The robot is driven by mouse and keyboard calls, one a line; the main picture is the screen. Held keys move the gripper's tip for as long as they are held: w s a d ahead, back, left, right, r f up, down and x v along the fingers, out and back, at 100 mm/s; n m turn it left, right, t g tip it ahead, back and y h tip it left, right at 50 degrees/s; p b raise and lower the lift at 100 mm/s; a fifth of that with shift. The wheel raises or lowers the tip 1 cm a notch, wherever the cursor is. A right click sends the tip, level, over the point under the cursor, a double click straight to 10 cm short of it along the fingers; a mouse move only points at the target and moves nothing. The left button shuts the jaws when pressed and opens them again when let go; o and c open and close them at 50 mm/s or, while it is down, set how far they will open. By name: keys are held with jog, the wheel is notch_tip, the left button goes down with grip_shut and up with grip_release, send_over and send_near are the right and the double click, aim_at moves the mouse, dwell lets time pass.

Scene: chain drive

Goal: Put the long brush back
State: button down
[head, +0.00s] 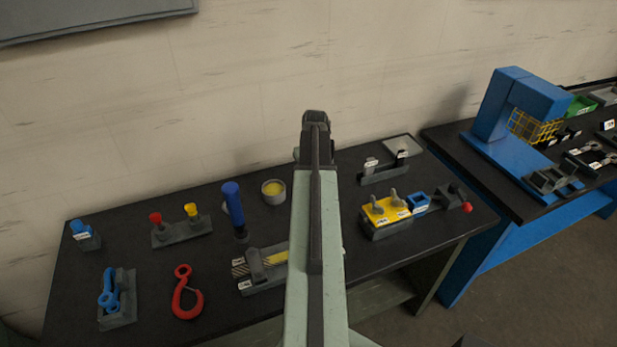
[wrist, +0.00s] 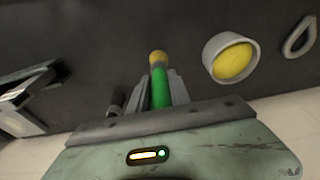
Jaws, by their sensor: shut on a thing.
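A green handle with a tan-yellow end (wrist: 159,85), apparently the long brush, stands out from between the fingers of my gripper (wrist: 160,98) in the wrist view. My gripper is shut on it. In the head view my gripper (head: 315,145) is over the back of the black table, seen from behind; the brush is hidden there by my arm. I cannot tell whether the brush touches anything. A low grey holder with labels (head: 384,173) stands right of my gripper at the back of the table. I cannot tell whether it belongs to the brush.
A grey pot with yellow contents (head: 273,190) stands left of my arm; the pot also shows in the wrist view (wrist: 230,58). A blue-handled upright tool (head: 233,205), a yellow-topped block (head: 385,212) and a red hook (head: 184,295) stand or lie around. The wall is close behind.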

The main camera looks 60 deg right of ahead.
jog(key=shift+f, duration=0.1)
jog(key=c, duration=1.2)
grip_release()
jog(key=r+p, duration=0.4)
jog(key=s+r+p, duration=0.1)
jog(key=r+p, duration=0.3)
jog(key=s+a+r+p, duration=0.1)
jog(key=r+p, duration=0.3)
jog(key=shift+a+r, duration=0.1)
jog(key=shift+w, duration=0.1)
